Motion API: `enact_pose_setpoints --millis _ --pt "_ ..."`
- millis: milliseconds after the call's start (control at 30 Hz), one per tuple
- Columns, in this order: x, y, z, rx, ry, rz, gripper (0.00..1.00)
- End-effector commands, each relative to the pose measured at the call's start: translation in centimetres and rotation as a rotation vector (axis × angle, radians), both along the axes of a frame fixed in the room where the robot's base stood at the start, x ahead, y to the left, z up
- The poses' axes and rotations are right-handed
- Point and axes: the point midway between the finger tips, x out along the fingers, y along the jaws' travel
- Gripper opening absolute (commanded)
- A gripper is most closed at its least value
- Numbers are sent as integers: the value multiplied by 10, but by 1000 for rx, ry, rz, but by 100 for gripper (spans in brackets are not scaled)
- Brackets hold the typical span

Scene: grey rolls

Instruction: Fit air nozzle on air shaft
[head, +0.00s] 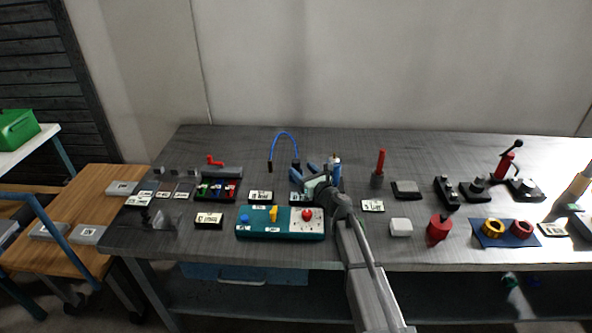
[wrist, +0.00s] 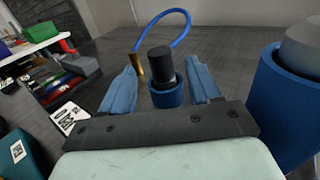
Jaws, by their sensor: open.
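A blue hose (head: 285,135) arches above the table, with a dark end at each side; it also shows in the wrist view (wrist: 172,13). A brass-coloured tip (wrist: 137,68) is at its left end. A black cylinder with a blue collar (wrist: 160,67) stands upright near the hose's right end. I cannot tell which part is the air nozzle and which is the air shaft. My gripper (head: 303,171) has blue fingers and is open. In the wrist view the black cylinder shows between the fingers (wrist: 162,64), apart from both; its depth is unclear.
A large blue cylinder with a grey top (wrist: 283,100) stands close to the right of the fingers. A teal panel with a red button (head: 265,235) lies in front. A red post (head: 381,160) and black fixtures (head: 447,192) are at right. The back of the table is clear.

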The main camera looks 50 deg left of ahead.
Motion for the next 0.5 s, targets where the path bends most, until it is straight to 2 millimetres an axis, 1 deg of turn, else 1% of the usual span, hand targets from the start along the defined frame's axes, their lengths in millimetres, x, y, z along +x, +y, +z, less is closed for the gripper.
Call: enact_pose_setpoints --millis 33,167,400,500 --pt "1 5 0 0 0 0 62" --pt "3 11 0 0 0 1 62" --pt "10 42 1 0 0 2 62" --pt "12 52 0 -1 0 1 62"
